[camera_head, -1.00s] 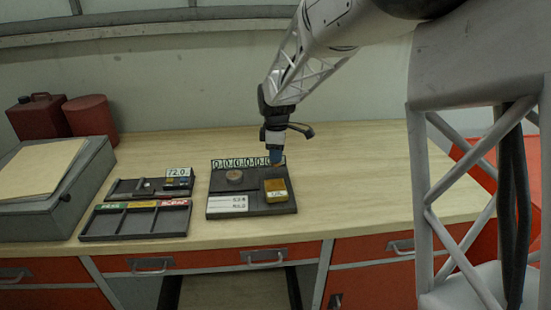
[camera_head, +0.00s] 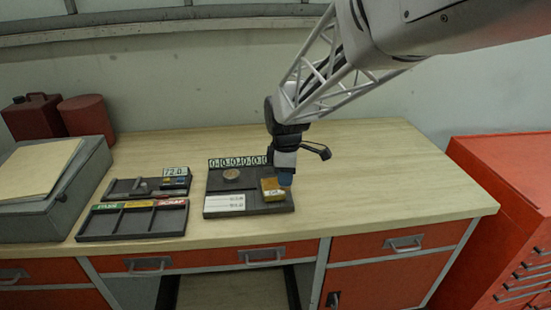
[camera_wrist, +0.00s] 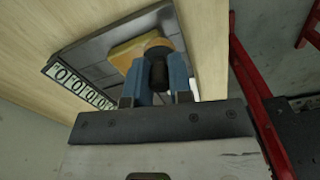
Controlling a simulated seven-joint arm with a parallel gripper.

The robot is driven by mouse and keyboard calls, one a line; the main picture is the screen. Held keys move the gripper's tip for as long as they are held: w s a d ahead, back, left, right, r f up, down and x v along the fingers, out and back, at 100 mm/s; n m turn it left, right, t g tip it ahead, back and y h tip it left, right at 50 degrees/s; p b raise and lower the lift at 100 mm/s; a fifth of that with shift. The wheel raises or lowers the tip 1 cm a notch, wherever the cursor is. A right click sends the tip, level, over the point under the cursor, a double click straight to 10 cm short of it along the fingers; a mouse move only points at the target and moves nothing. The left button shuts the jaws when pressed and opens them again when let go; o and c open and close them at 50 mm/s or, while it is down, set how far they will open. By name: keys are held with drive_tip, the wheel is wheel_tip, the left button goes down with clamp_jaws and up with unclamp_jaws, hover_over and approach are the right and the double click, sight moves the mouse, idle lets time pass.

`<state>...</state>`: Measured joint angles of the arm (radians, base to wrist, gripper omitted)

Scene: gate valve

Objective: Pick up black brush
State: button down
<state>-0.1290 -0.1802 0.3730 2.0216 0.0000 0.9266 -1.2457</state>
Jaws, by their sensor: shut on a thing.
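My gripper (camera_head: 285,180) is at the right side of the dark tray (camera_head: 219,187), close to the yellow block (camera_head: 269,191). In the wrist view its blue fingers (camera_wrist: 159,68) are shut on a short dark piece (camera_wrist: 158,75), which looks like the black brush. An orange-yellow surface lies just beyond the fingertips; I cannot tell if the held piece touches it. The brush is too small and hidden to make out in the head view.
The tray also holds a round disc (camera_head: 231,174), a white label (camera_head: 224,203) and a number strip (camera_head: 237,162). A sorting tray (camera_head: 130,222) and a small dark tray (camera_head: 124,186) lie to the left. The bench (camera_head: 390,180) is clear on the right.

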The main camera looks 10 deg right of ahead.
drive_tip(key=shift+s+d, duration=0.1)
drive_tip(key=shift+s, duration=0.55)
drive_tip(key=c, duration=1.7)
unclamp_jaws()
drive_tip(key=shift+c, duration=0.8)
drive_tip(key=w+a+r, duration=0.2)
drive_tip(key=w+a, duration=0.4)
drive_tip(key=w+a+r, duration=0.3)
drive_tip(key=w+a, duration=0.3)
drive_tip(key=shift+w+a+r, duration=0.15)
drive_tip(key=shift+w+r, duration=0.1)
drive_tip(key=shift+r, duration=0.1)
